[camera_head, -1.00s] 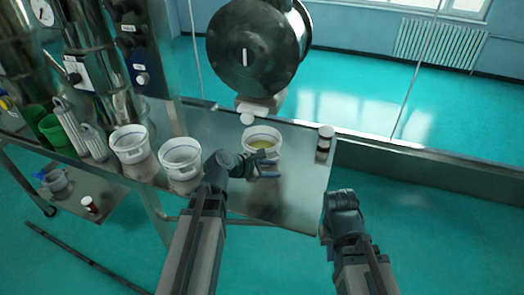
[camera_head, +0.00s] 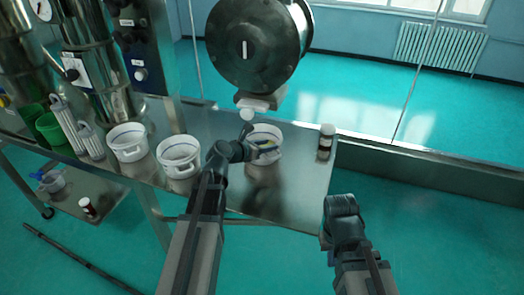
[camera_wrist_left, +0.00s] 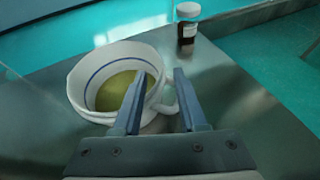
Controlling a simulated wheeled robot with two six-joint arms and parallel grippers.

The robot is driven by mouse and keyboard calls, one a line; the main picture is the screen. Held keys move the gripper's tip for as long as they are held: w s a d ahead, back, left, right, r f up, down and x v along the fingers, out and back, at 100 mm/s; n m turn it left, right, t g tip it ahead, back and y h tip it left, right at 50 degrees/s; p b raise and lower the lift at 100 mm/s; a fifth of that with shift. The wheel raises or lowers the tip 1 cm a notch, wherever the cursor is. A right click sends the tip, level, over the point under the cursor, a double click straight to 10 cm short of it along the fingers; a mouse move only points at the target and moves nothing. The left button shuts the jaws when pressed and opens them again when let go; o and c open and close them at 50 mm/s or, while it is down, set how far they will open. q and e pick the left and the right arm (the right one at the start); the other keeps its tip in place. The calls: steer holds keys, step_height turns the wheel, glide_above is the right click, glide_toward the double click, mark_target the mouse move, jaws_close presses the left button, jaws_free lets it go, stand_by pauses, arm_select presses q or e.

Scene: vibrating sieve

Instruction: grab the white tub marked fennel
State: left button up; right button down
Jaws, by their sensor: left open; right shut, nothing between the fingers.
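A white tub (camera_head: 264,158) with yellowish contents stands at the right part of the metal table. No marking on it is readable. It also shows in the left wrist view (camera_wrist_left: 88,92), with a blue line inside and a handle on its near right side. My left gripper (camera_head: 258,140) is open at the tub. In the left wrist view its fingers (camera_wrist_left: 160,75) lie on either side of the handle, the left one overlapping the tub's rim; contact cannot be told. My right gripper (camera_head: 340,207) hangs empty off the table's front right; its fingers are hard to make out.
Two similar white tubs (camera_head: 128,143) (camera_head: 178,157) stand to the left on the metal table (camera_head: 290,185). A dark bottle with a white cap (camera_head: 325,142) stands right of the tub. A dark round machine (camera_head: 255,45) hangs behind. The table's front right is clear.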

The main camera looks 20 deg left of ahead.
arm_select(q)
steer(key=shift+w+d+f, duration=0.15)
steer(key=shift+w, duration=0.15)
steer(key=x, duration=0.1)
steer(key=b+x, duration=0.1)
steer(key=x, duration=0.1)
steer(key=b+x, duration=0.1)
steer(key=shift+w+a+f, duration=0.2)
steer(key=shift+w+f, duration=0.05)
steer(key=shift+w, duration=0.1)
steer(key=shift+w+d+f, duration=0.1)
steer(key=shift+w+d, duration=0.1)
steer(key=shift+w, duration=0.1)
steer(key=shift+c, duration=0.5)
jaws_close()
stand_by(0.3)
